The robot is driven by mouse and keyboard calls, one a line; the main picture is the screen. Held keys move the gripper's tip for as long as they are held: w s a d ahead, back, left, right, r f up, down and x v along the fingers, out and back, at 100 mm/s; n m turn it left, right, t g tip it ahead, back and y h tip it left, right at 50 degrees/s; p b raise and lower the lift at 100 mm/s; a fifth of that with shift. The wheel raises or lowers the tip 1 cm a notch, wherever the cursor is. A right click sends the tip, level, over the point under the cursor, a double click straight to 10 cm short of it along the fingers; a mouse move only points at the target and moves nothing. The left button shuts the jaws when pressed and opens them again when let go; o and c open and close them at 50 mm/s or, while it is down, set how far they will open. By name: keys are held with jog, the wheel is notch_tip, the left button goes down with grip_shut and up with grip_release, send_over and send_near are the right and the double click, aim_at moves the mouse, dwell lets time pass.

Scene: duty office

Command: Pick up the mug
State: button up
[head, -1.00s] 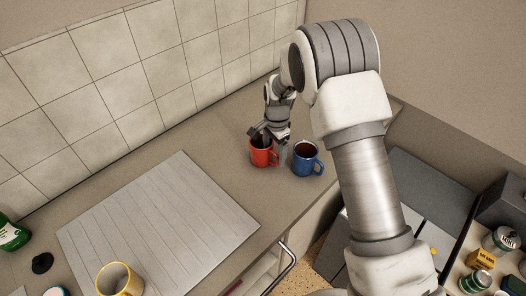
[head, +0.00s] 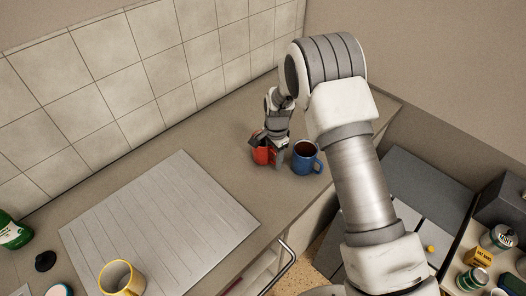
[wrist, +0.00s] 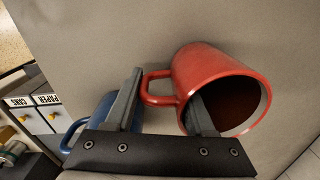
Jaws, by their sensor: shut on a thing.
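The red mug (head: 262,156) is on or just above the counter, tilted in my gripper (head: 273,143). In the wrist view, my gripper (wrist: 165,88) has one finger inside the red mug (wrist: 208,72) and the other outside by its handle, with the mug wall between them. The mug's opening faces the lower right there. A blue mug (head: 306,160) with dark contents stands upright close to the right; it also shows partly behind the finger in the wrist view (wrist: 90,121). A yellow mug (head: 120,279) stands at the lower left. Whether the red mug touches the counter is unclear.
A pale ribbed board (head: 160,225) lies on the counter. A green bottle (head: 14,232) and a dark round item (head: 45,261) are at the far left. The tiled wall (head: 130,80) runs behind. Bins labelled CANS and PAPER (wrist: 38,118) show in the wrist view.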

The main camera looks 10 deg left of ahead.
grip_shut()
notch_tip(320, 180, up, 10)
jog(key=shift+r+b, duration=0.1)
jog(key=shift+b, duration=0.7)
